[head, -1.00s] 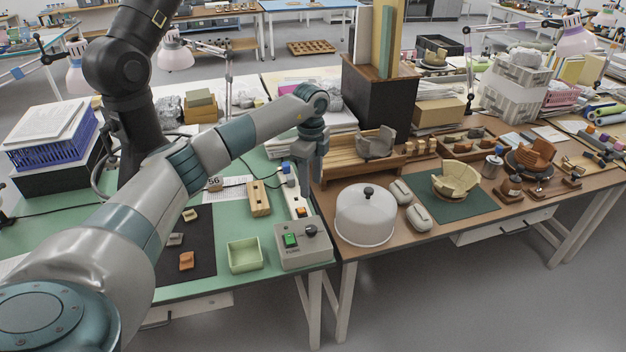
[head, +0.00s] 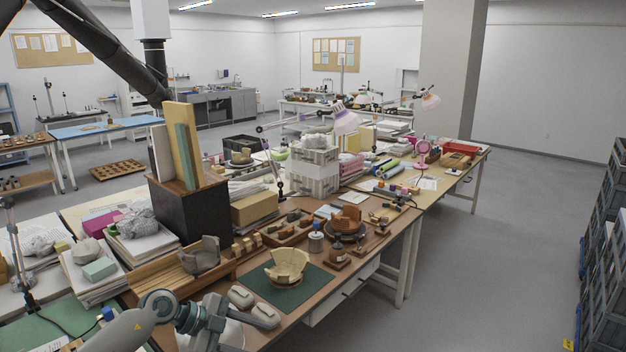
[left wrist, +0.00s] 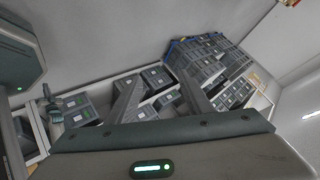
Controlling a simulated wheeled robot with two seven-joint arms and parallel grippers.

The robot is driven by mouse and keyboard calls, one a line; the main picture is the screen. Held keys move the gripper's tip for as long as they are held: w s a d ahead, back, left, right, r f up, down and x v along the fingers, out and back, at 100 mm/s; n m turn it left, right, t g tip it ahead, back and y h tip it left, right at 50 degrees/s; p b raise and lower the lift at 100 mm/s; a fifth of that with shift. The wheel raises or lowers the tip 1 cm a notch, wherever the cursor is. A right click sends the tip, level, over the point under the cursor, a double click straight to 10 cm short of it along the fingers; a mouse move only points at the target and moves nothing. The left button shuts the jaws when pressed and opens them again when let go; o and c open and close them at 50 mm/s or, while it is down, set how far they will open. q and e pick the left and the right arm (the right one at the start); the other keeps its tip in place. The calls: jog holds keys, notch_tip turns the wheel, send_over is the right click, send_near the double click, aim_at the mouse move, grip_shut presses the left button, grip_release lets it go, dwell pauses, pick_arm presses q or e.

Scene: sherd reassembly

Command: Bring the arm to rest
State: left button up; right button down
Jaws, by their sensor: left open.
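My left arm comes in at the bottom left of the head view. My right gripper is in neither view.
Grey lidded blocks (head: 252,306), a pale bowl of sherds (head: 287,266) on a green mat (head: 258,286) and a wooden rack (head: 165,281) are close to the gripper. Stacked crates (head: 606,255) stand at far right; the floor (head: 480,290) between is clear.

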pick_arm(q)
jog(key=s+d+r+n+t+h, duration=0.35)
jog(key=d+r+t+h, duration=0.25)
jog(key=d+r+t, duration=0.3)
jog(key=s+a+f+n+t+y, duration=0.2)
jog(key=a+n+t+y, duration=0.1)
jog(key=a+n+y, duration=0.35)
jog(key=s+a+f+n+t+y, duration=0.1)
jog(key=a+f+n+t+y, duration=0.1)
jog(key=a+n+t+y, duration=0.35)
jog(key=s+a+f+n+g+y, duration=0.5)
jog(key=s+a+f+n+g, duration=0.15)
jog(key=s+f, duration=0.35)
jog(key=s+f+m+g+h, duration=0.1)
jog(key=s+f+g, duration=0.45)
jog(key=s, duration=0.75)
jog(key=s+f+g, duration=0.5)
jog(key=s+f, duration=0.1)
jog(key=s, duration=0.7)
notch_tip(320, 180, down, 30)
jog(key=g+b, duration=0.1)
jog(key=b, duration=0.1)
jog(key=s+a+f+g+b, duration=0.1)
jog(key=s+a+f+b, duration=0.1)
jog(key=s+f, duration=1.7)
jog(key=shift+a+f+m+b, duration=0.3)
jog(key=shift+f+m+b, duration=0.1)
jog(key=shift+f, duration=0.5)
